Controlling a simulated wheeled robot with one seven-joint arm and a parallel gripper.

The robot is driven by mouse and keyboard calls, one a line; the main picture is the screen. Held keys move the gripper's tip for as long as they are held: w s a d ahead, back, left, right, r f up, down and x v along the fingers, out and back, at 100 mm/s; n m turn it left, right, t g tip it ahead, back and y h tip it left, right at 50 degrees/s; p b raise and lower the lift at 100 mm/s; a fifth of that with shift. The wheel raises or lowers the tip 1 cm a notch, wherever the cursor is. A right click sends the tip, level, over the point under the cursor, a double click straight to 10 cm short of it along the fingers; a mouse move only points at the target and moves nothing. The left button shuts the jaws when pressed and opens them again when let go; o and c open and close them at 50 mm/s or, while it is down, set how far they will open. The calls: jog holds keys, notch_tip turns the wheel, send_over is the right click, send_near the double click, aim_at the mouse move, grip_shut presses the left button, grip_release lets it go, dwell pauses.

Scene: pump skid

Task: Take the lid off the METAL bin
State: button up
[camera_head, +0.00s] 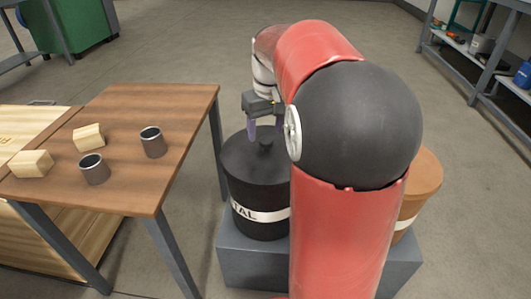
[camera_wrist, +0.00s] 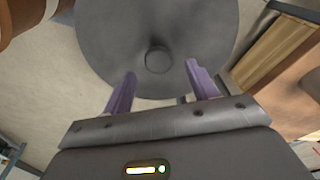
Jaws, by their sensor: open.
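The METAL bin (camera_head: 258,220) is a black cylinder with a white label band, of which "TAL" shows in the head view. Its dark lid (camera_head: 240,150) is on it, with a small round knob (camera_head: 265,145) at the centre. In the wrist view the lid (camera_wrist: 110,40) fills the upper middle and the knob (camera_wrist: 158,59) lies just beyond the gap between the fingertips. My gripper (camera_wrist: 158,70) is open, with its two purple fingers apart and nothing between them. In the head view my gripper (camera_head: 262,128) is above the lid, close to the knob. My arm hides the bin's right side.
The bin stands on a grey plinth (camera_head: 250,262). An orange-brown bin (camera_head: 425,175) stands to the right, partly behind my arm. A wooden table (camera_head: 140,110) at left holds two metal cups (camera_head: 152,142) and two wooden blocks (camera_head: 89,137). A shelf (camera_head: 480,75) stands far right.

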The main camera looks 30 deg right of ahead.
aim_at(266, 139)
notch_tip(266, 139, down, 4)
jog(key=shift+d+f+b, duration=0.1)
jog(key=shift+b, duration=0.25)
jog(key=shift+c, duration=0.5)
jog(key=c, duration=1)
jog(key=shift+c, duration=0.2)
